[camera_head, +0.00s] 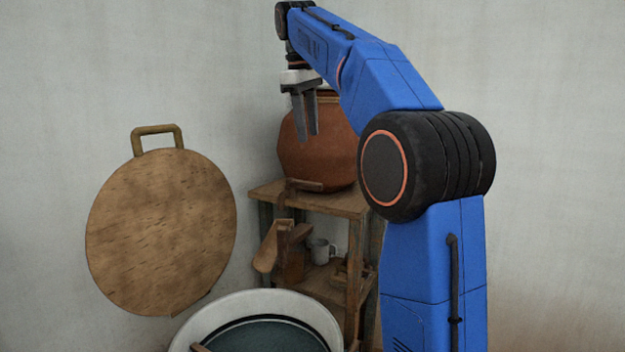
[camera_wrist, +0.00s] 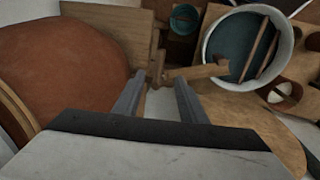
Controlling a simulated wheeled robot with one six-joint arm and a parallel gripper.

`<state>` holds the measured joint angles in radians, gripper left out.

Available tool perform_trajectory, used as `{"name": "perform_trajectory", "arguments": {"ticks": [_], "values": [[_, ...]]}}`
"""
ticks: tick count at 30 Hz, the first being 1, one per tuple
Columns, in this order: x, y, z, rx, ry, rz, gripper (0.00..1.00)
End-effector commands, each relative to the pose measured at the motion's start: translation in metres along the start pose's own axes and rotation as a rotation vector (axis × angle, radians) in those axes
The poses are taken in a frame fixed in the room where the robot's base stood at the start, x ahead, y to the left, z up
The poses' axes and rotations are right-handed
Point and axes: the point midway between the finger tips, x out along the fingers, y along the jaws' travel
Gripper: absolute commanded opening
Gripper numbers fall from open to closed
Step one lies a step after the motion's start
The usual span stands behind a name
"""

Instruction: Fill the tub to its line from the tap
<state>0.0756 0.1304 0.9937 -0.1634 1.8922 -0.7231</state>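A brown clay pot (camera_head: 318,140) stands on a wooden stand; it fills the left of the wrist view (camera_wrist: 65,65). A wooden tap (camera_head: 305,185) with a bar-like handle shows low at the pot's front; its bar (camera_wrist: 198,72) lies just beyond my fingertips in the wrist view. The white-rimmed tub (camera_head: 310,302) is below, holding blue-grey water (camera_head: 265,338). A dark line runs around its inner wall, close to the water's edge. I see no stream. My gripper (camera_head: 306,135) points down before the pot, its fingers apart and empty (camera_wrist: 160,78).
A large round wooden board (camera_head: 160,235) with a handle is at the left wall. The stand (camera_head: 352,203) has a lower shelf with a grey mug (camera_head: 320,252). A wooden paddle-like piece (camera_head: 270,247) juts out above the tub. Sticks (camera_wrist: 262,50) lie across the tub.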

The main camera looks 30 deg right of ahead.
Motion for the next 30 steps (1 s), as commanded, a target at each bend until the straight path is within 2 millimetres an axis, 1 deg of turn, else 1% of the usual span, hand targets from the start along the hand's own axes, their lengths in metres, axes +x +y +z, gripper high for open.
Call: {"name": "perform_trajectory", "arguments": {"ticks": [1,9,21,25,30], "values": [[0.008,-0.001,0.001,0.000,-0.002,-0.001,0.38],[0.056,0.000,0.001,0.001,-0.003,-0.002,0.38],[0.123,-0.001,0.001,0.000,-0.002,-0.002,0.38],[0.138,-0.001,0.000,0.000,-0.001,-0.002,0.38],[0.148,0.000,0.000,0.000,0.000,-0.001,0.38]]}}
